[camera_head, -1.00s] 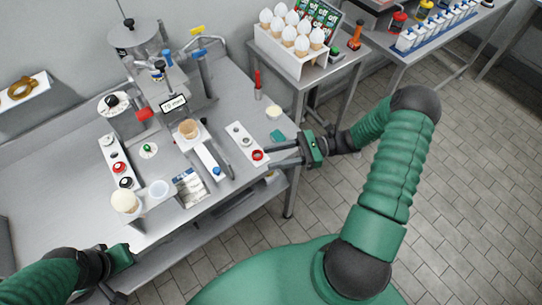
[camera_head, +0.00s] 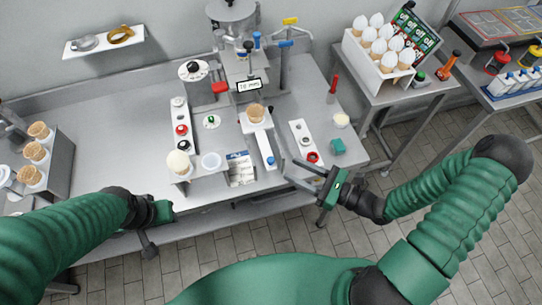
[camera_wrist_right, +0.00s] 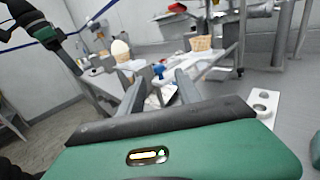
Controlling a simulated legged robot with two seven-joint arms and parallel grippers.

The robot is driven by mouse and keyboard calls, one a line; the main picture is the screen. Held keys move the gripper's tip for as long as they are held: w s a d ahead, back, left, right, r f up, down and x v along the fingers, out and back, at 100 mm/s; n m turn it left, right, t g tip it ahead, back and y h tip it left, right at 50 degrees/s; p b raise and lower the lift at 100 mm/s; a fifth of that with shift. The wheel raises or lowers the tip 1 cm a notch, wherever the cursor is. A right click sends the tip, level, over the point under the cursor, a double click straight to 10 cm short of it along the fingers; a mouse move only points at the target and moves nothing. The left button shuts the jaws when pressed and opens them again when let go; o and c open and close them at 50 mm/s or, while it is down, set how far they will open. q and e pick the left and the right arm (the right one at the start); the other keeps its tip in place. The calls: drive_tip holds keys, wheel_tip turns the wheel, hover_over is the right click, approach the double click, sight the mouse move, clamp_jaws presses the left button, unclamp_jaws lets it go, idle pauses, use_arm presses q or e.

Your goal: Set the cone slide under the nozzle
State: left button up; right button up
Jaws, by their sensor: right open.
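The cone slide (camera_head: 263,139) is a pale narrow carriage with a blue knob (camera_head: 271,161) at its near end. A wafer cone (camera_head: 256,112) stands at its far end, in front of the dispensing machine (camera_head: 240,65). The nozzle cannot be made out clearly. My right gripper (camera_head: 287,170) is open and empty, just right of and nearer than the blue knob, not touching it. In the right wrist view the knob (camera_wrist_right: 158,71) shows beyond the parted fingers (camera_wrist_right: 160,82). My left gripper (camera_head: 164,212) is at the table's front edge; its fingers are unclear.
A white strip with a red button (camera_head: 313,157) lies right of the slide. A panel of knobs (camera_head: 181,125), a small stand with an egg-like white ball (camera_head: 178,162) and a cup (camera_head: 211,161), and a printed card (camera_head: 241,169) are to its left. A teal block (camera_head: 337,146) sits right.

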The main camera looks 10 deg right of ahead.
sight(271, 159)
drive_tip(key=p+x, duration=0.1)
drive_tip(key=x, duration=0.7)
drive_tip(key=shift+w+a, duration=0.2)
drive_tip(key=shift+a, duration=0.1)
drive_tip(key=shift+d, duration=0.1)
clamp_jaws()
idle(0.7)
